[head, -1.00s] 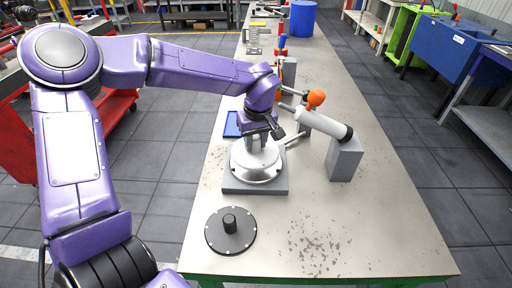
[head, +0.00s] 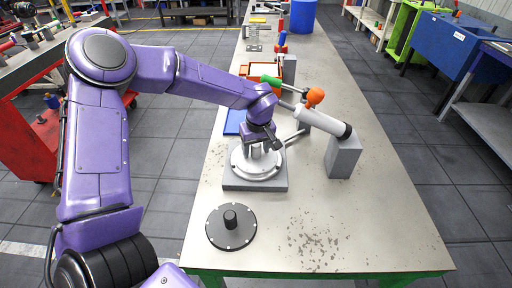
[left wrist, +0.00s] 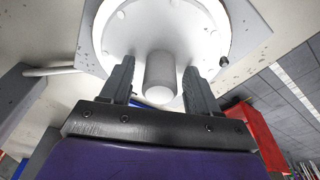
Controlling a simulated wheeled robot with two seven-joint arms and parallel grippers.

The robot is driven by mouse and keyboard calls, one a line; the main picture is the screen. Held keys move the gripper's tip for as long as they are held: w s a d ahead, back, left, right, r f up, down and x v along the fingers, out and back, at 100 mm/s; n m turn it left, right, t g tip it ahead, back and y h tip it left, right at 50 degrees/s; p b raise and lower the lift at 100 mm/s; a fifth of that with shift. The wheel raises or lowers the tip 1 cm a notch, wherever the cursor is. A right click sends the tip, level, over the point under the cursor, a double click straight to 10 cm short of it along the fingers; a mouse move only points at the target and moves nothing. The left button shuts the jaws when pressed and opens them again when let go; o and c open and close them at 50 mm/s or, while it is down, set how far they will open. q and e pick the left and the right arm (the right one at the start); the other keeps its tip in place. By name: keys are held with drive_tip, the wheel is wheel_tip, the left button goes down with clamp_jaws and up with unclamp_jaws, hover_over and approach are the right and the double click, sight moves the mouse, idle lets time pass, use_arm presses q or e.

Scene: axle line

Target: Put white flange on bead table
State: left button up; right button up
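The white flange (head: 243,172) is a round disc with bolt dots at its rim and a pale upright stub (left wrist: 160,77) at its centre. It lies flat over a grey square block (head: 232,185) on the bench; I cannot tell whether this block is the bead table. My left gripper (head: 264,147) is over the flange and partly hides it. In the left wrist view its two dark fingers (left wrist: 159,82) stand on either side of the stub, with a gap on both sides. My right gripper is not in view.
A black flange with a black stub (head: 231,228) lies near the bench's front left. A white cylinder (head: 321,122) rests tilted on a grey block (head: 344,158), with an orange ball (head: 315,96) beside it. A blue pad (head: 233,122) lies behind. The front right is clear.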

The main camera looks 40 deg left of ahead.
sight(258, 160)
use_arm(q)
drive_tip(key=shift+r, duration=0.1)
wheel_tip(258, 160, up, 12)
drive_tip(key=d+b, duration=0.1)
drive_tip(key=shift+s+d, duration=0.25)
drive_tip(key=shift+s, duration=0.2)
drive_tip(key=shift+c, duration=0.2)
idle(0.9)
